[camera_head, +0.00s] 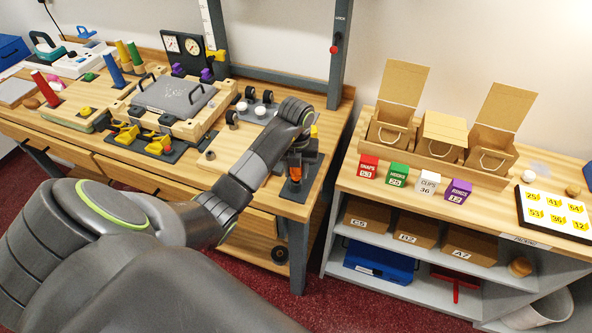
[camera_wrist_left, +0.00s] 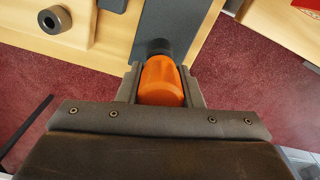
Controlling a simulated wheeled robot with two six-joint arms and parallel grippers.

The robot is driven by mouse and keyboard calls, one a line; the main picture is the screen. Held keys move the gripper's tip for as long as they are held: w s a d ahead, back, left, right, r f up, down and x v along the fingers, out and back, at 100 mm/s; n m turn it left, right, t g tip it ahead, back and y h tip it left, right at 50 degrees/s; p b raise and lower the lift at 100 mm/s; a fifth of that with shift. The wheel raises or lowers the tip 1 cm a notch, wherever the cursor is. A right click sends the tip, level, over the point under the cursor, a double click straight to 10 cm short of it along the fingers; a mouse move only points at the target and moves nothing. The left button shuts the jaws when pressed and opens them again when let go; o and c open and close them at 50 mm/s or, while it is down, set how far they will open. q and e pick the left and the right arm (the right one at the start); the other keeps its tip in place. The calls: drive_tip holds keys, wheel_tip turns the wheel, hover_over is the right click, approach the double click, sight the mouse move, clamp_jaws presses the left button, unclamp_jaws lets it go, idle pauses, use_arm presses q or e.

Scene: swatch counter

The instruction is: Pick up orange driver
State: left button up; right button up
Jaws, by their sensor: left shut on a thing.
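The orange driver (camera_head: 294,172) is at the right end of the wooden workbench (camera_head: 235,150), over a dark grey mat (camera_head: 290,191). In the left wrist view its orange handle (camera_wrist_left: 162,82) sits between the two fingers, with a dark part beyond it. My left gripper (camera_head: 295,165) is shut on the orange driver. The driver's lower part is hard to make out, and I cannot tell whether it touches the mat. My right gripper is not in view.
A dark ring (camera_wrist_left: 55,19) lies on the bench near the gripper. White-topped wheeled pieces (camera_head: 260,110) stand behind my left arm. To the right, across a floor gap, a shelf unit holds small coloured boxes (camera_head: 398,174) and open cartons (camera_head: 392,125).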

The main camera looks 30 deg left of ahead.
use_arm(q)
wheel_tip(320, 180, up, 4)
drive_tip(key=shift+w+f, duration=0.1)
drive_tip(key=shift+f, duration=0.1)
wheel_tip(320, 180, up, 5)
drive_tip(key=p, duration=0.4)
drive_tip(key=shift+f+p, duration=0.1)
drive_tip(key=shift+p, duration=0.25)
drive_tip(key=shift+r+p, duration=0.6)
